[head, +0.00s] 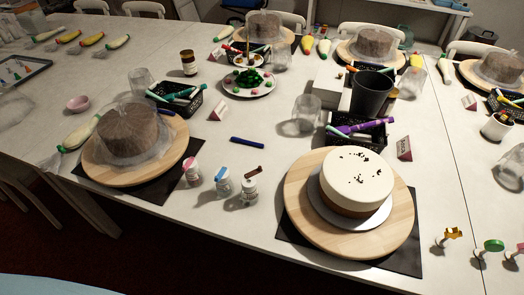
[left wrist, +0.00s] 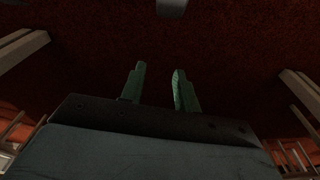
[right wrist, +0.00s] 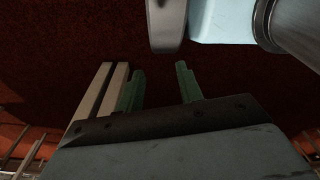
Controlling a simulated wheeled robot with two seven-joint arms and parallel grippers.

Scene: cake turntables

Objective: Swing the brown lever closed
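The brown lever (head: 253,170) sits on top of a small clear jar (head: 249,189) with a pale label, at the front middle of the table. It appears tilted up to the right above the jar's mouth. Beside it stand similar jars with a blue lever (head: 222,172) and a red top (head: 192,164). Neither gripper shows in the head view. In the left wrist view my left gripper (left wrist: 158,72) is open and empty over the dark red floor. In the right wrist view my right gripper (right wrist: 160,68) is also open and empty, away from the jars.
A white-topped cake (head: 357,180) on a wooden turntable (head: 300,200) stands right of the jars. A wrapped brown cake (head: 133,130) on another turntable (head: 165,160) stands left. A dark blue pen (head: 247,141) lies behind the jars. Bare table lies between the jars and the right turntable.

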